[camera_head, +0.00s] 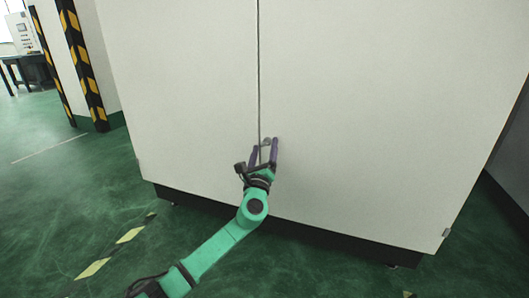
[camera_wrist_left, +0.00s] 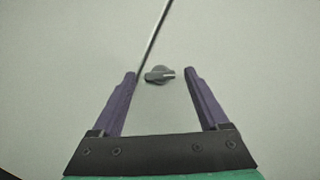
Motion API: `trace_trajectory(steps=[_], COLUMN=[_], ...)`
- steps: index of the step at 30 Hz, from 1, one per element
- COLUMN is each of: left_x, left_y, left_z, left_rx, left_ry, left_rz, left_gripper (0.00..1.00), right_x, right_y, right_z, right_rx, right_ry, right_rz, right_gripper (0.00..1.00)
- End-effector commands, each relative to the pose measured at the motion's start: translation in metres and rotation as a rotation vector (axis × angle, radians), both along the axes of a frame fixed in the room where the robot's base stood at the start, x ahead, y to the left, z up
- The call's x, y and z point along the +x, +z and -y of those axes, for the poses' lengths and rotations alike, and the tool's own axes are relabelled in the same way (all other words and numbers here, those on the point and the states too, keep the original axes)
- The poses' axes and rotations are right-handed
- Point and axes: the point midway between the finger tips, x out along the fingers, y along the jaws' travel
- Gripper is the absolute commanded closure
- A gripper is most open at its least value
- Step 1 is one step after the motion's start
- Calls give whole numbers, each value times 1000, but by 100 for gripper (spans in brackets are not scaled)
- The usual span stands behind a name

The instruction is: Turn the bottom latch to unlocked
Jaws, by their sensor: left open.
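The bottom latch (camera_wrist_left: 159,75) is a small dark grey turn knob on the pale cabinet door, just right of the door seam. In the left wrist view its handle lies roughly crosswise, slightly tilted. In the head view the latch (camera_head: 266,141) shows small, partly behind my gripper. My left gripper (camera_head: 264,146) is open, with its two purple fingers pointing at the door. In the left wrist view the gripper (camera_wrist_left: 159,76) has one finger on each side of the latch, with gaps to both. I cannot tell the remaining depth to the door. My right gripper is not in view.
The large white cabinet (camera_head: 370,100) fills most of the head view, with a vertical seam between its doors and a dark base. Black-and-yellow posts (camera_head: 84,65) stand at the left. The green floor (camera_head: 70,190) is clear at the left.

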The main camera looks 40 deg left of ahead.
Motion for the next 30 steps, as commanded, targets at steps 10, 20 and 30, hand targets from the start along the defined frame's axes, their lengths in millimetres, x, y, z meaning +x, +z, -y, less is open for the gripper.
trace_trajectory(steps=[10, 20, 30], left_x=[0, 0, 0], left_y=[0, 0, 3], left_z=[0, 1, 3], left_rx=[0, -32, -216], left_ry=[0, -1, -1], left_rz=[0, 10, 76], left_gripper=[100, 100, 100], right_x=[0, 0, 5], right_y=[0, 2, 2], right_z=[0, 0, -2], right_rx=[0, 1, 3], right_ry=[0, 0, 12], right_rz=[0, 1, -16], right_gripper=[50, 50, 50])
